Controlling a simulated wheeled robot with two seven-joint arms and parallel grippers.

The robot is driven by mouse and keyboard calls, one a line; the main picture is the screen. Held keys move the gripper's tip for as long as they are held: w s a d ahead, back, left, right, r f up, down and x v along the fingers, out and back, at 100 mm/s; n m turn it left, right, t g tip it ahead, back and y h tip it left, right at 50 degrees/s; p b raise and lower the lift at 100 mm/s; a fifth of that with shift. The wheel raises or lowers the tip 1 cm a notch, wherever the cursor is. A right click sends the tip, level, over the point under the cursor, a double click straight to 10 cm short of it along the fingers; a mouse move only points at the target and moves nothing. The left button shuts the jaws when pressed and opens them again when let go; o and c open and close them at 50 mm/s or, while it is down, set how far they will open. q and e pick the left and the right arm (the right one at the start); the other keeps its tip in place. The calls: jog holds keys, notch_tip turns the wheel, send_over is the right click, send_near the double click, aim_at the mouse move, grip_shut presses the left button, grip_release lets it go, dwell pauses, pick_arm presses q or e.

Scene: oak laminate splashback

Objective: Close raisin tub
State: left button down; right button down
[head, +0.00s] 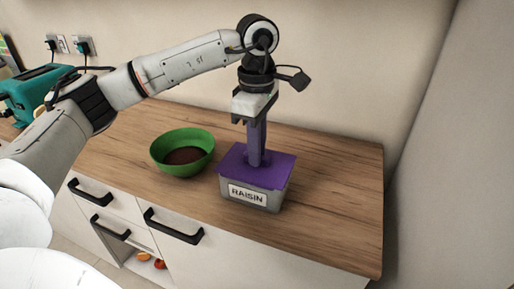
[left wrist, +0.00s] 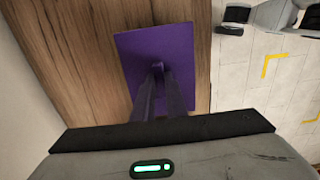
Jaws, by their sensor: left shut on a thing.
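The raisin tub (head: 261,198) is a grey box with a white "RAISIN" label, standing on the wooden counter. A purple lid (head: 279,167) lies over its top and covers the opening; I cannot tell whether it is pressed fully down. My left gripper (head: 256,160) points straight down above the tub, shut on the lid's small raised handle. In the left wrist view the purple lid (left wrist: 172,50) fills the middle, with the fingers of my left gripper (left wrist: 158,75) meeting at its handle. The inside of the tub is hidden. My right gripper is not in view.
A green bowl (head: 183,143) with dark contents stands left of the tub. A teal toaster (head: 32,96) is at the far left. The counter (head: 340,190) is clear to the tub's right, up to a wall. Drawers with black handles (head: 173,226) are below.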

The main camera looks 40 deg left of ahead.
pick_arm(q)
jog(key=shift+f, duration=0.1)
dwell(0.5)
jog(key=c, duration=1.2)
grip_release()
jog(key=shift+r+p, duration=2.8)
jog(key=shift+r, duration=0.7)
grip_shut()
